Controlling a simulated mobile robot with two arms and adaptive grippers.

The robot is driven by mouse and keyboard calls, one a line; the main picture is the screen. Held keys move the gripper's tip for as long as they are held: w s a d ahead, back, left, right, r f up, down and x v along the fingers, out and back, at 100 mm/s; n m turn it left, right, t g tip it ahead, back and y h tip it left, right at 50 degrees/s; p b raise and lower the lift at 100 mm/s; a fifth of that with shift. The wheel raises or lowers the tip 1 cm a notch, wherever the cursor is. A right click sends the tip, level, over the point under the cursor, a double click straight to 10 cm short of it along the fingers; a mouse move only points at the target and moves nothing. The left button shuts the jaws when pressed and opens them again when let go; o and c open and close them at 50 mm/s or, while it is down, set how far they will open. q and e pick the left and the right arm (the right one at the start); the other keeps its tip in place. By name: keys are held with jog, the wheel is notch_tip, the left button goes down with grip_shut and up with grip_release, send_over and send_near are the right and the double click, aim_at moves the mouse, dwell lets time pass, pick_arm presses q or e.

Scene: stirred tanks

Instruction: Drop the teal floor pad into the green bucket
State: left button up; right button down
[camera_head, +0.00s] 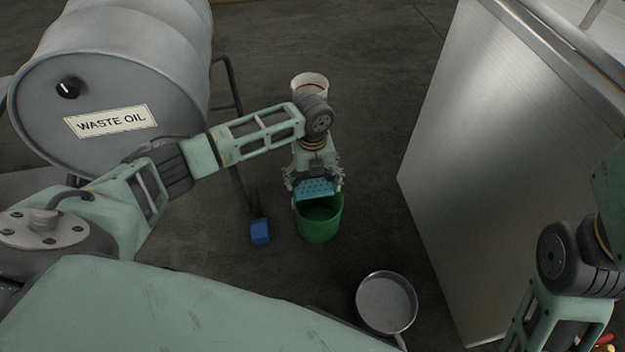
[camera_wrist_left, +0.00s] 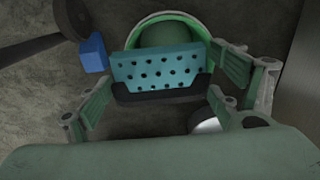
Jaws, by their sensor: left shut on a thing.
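The teal floor pad (camera_head: 317,191) is a perforated plate with rows of dark holes. It also shows in the left wrist view (camera_wrist_left: 155,71), with a dark strip along its near edge. My left gripper (camera_head: 314,181) is shut on it, with fingers at either side. The pad is above the mouth of the green bucket (camera_head: 321,226), over its far part in the head view. The bucket stands upright on the floor; in the left wrist view its rim (camera_wrist_left: 190,22) shows behind the pad. My right arm shows at the lower right, but its gripper is out of view.
A blue block (camera_head: 260,231) on a dark handle is left of the bucket. A pan (camera_head: 386,300) lies in front, to the right. A white bucket (camera_head: 309,84) stands behind.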

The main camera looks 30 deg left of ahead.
pick_arm(q)
jog(key=o, duration=1.2)
jog(key=shift+c, duration=0.2)
notch_tip(320, 180, up, 12)
